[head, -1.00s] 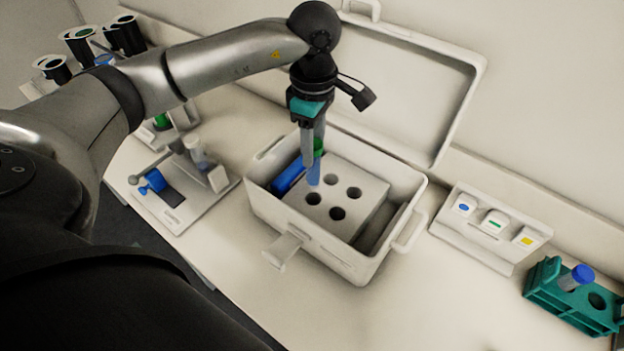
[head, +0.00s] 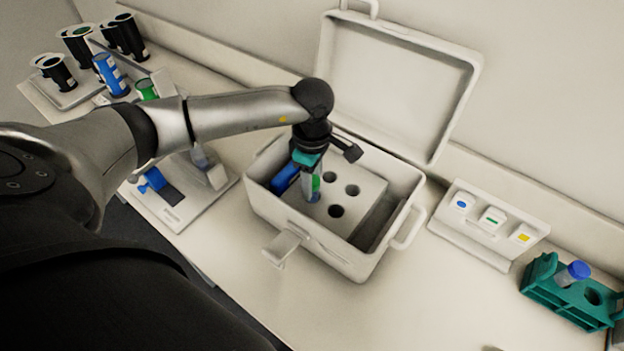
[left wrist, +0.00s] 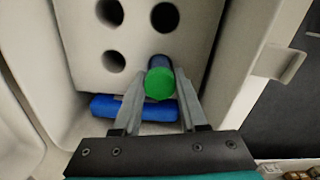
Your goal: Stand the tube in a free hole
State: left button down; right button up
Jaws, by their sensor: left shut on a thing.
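My left gripper (head: 309,188) is shut on a tube with a green cap (head: 316,183) and a blue body, low inside the open white box. In the left wrist view the green cap (left wrist: 159,84) shows between the two fingers. The box holds a pale block (head: 366,198) with round holes. Three holes show empty: one at the back (head: 330,178), one at the right (head: 352,190) and one at the front (head: 336,211). The tube's lower end is at the fourth hole, which it hides; I cannot tell how deep it sits. My right gripper is out of view.
A blue cylinder (left wrist: 120,108) lies beside the block. The box's lid (head: 395,85) stands open behind. A sign stand (head: 490,222) and a green rack (head: 570,295) with a blue-capped tube are at right. Stands with tubes (head: 110,75) are at left.

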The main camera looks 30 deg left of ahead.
pick_arm(q)
jog(key=shift+f, duration=0.1)
jog(key=shift+c, duration=2.2)
grip_release()
notch_tip(320, 180, up, 12)
jog(key=b, duration=0.1)
jog(key=shift+r, duration=0.2)
